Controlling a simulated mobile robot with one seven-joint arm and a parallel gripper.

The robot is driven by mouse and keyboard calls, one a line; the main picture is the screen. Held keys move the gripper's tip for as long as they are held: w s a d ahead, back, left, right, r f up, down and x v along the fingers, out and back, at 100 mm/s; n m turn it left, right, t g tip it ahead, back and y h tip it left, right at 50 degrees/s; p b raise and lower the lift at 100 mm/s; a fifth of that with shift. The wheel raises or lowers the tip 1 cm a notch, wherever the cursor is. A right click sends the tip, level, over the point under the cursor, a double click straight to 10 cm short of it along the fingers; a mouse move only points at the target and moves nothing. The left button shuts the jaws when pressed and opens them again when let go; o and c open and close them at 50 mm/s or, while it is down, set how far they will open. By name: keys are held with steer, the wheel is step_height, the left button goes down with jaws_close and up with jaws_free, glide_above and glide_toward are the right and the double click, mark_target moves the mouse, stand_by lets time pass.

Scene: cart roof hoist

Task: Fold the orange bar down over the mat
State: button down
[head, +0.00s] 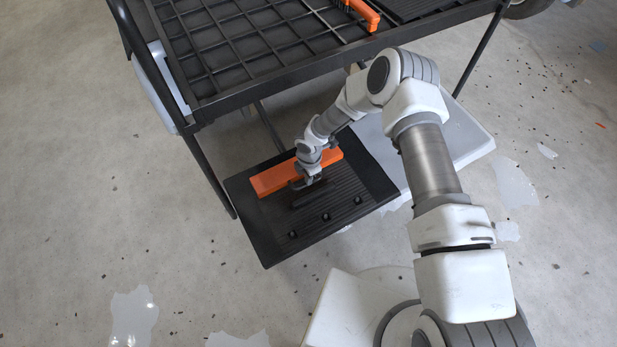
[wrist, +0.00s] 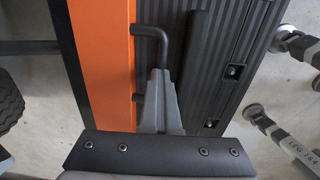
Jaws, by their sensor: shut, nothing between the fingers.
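The orange bar (head: 275,180) runs along the far side of the black ribbed mat (head: 340,215); it also shows as an upright strip in the wrist view (wrist: 103,60). I cannot tell how far it is tilted. A black bent handle (wrist: 150,31) sticks out from the bar's right edge in the wrist view. My gripper (wrist: 157,72) is shut and empty, its fingertips beside the bar and in line with the handle's opening. Whether the fingers touch the handle is not clear. The gripper (head: 306,184) hides part of the bar in the head view.
A black cart with a grid roof (head: 240,45) stands behind the mat, its legs on both sides. An orange piece (head: 361,12) lies on the roof. A light grey panel (head: 470,135) lies at the mat's right. Open floor lies to the left.

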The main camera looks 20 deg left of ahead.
steer(key=shift+s+d+f, duration=0.2)
steer(key=shift+d+f, duration=0.15)
steer(key=shift+f, duration=0.2)
step_height(320, 180, up, 15)
steer(key=p, duration=0.6)
steer(key=shift+s+d, duration=0.35)
steer(key=shift+s, duration=0.05)
